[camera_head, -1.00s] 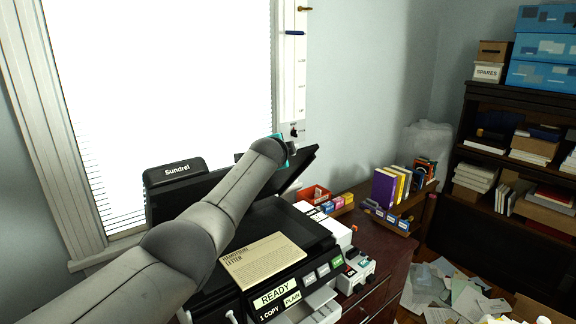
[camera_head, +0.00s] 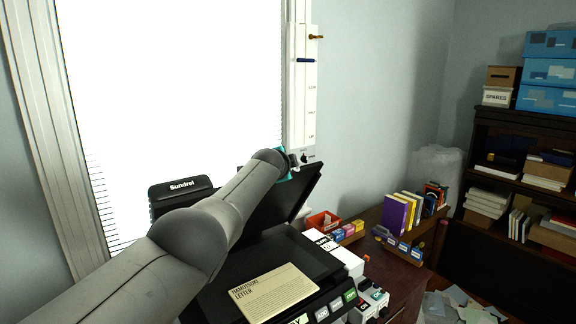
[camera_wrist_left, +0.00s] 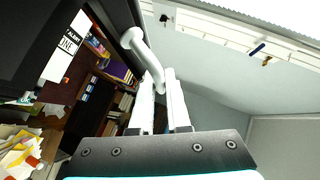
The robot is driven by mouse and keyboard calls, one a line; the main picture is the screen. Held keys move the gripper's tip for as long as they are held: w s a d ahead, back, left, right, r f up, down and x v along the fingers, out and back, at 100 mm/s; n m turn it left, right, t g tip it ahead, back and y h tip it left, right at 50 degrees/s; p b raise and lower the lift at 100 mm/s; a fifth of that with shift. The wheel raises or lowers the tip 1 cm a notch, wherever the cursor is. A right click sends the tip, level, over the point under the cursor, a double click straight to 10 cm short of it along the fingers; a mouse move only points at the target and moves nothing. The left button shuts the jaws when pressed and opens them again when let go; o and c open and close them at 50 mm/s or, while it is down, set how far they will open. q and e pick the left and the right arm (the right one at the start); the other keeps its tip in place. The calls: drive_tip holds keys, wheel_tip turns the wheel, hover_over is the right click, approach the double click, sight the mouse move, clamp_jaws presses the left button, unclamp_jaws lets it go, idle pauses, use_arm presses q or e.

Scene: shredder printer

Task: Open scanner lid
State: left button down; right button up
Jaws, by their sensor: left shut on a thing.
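The scanner lid (camera_head: 288,205) is a dark flat panel on the black machine by the window, tilted up with a wide gap above the scanner bed (camera_head: 250,265). A printed letter (camera_head: 276,291) lies on the bed. My left arm reaches across from the left to the lid's raised edge; its fingertips are hidden there in the head view. In the left wrist view my left gripper (camera_wrist_left: 160,84) is shut on a white handle (camera_wrist_left: 137,45) beside the dark lid (camera_wrist_left: 108,14). My right gripper is not in view.
A black part marked Sundrel (camera_head: 181,190) stands behind the lid. A white panel (camera_head: 306,85) hangs on the wall beside the window. A red tray (camera_head: 322,221) and several upright books (camera_head: 397,212) stand to the right. Papers (camera_head: 455,305) litter the floor.

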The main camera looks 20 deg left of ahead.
use_arm(q)
drive_tip(key=c, duration=0.9)
unclamp_jaws()
drive_tip(key=shift+s+a+r+p, duration=0.15)
drive_tip(key=shift+s+r+p, duration=0.15)
drive_tip(key=shift+p, duration=0.3)
drive_tip(key=v, duration=1.4)
drive_tip(key=shift+s+b, duration=0.3)
drive_tip(key=shift+b, duration=0.05)
drive_tip(key=shift+f, duration=0.1)
